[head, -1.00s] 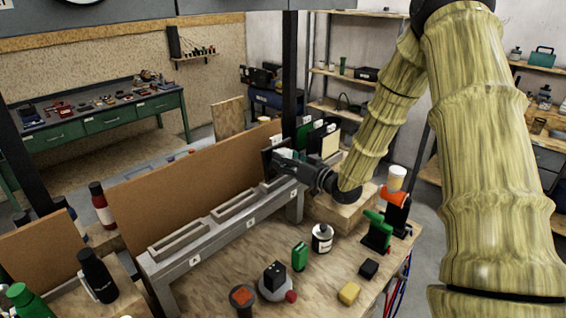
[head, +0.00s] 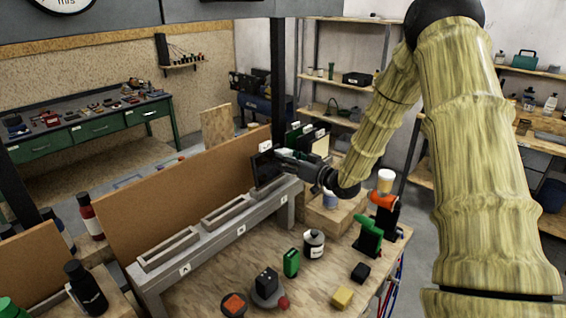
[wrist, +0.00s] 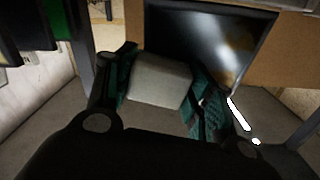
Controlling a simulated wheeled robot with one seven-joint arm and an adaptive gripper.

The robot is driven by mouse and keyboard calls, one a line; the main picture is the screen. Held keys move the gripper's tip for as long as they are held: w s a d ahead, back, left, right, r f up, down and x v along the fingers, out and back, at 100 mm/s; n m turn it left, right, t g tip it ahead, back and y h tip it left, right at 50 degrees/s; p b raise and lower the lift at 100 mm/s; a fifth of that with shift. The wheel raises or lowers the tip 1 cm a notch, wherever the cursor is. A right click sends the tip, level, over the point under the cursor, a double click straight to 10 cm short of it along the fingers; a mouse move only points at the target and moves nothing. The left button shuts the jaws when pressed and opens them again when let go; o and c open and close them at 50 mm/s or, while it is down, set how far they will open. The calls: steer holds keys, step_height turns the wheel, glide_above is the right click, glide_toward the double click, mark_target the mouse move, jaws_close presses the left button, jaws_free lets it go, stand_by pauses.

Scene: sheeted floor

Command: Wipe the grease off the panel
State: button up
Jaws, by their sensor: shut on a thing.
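A dark glossy panel (head: 263,171) stands upright at the far right end of the grey slotted rail (head: 213,232), in front of a brown board. In the wrist view the panel (wrist: 195,35) shows a brownish smear (wrist: 238,50) toward its right side and a pale sheen in the middle. My gripper (head: 281,156) is at the panel's face. Its green fingers are shut on a pale grey block (wrist: 160,82), held just in front of the panel's lower part. I cannot tell whether the block touches the panel. The block is not distinct in the head view.
A brown board (head: 180,195) rises behind the rail. Dark upright plates (head: 305,137) stand beyond the panel. The bench holds a white-and-black bottle (head: 314,243), a green container (head: 291,263), a yellow block (head: 342,297) and a green-handled tool (head: 370,238).

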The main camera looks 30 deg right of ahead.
steer(key=shift+w+d, duration=0.25)
steer(key=shift+d, duration=0.4)
steer(key=p+v, duration=0.1)
steer(key=v, duration=0.5)
stand_by(0.3)
steer(key=shift+p+v, duration=0.45)
steer(key=shift+v, duration=1.05)
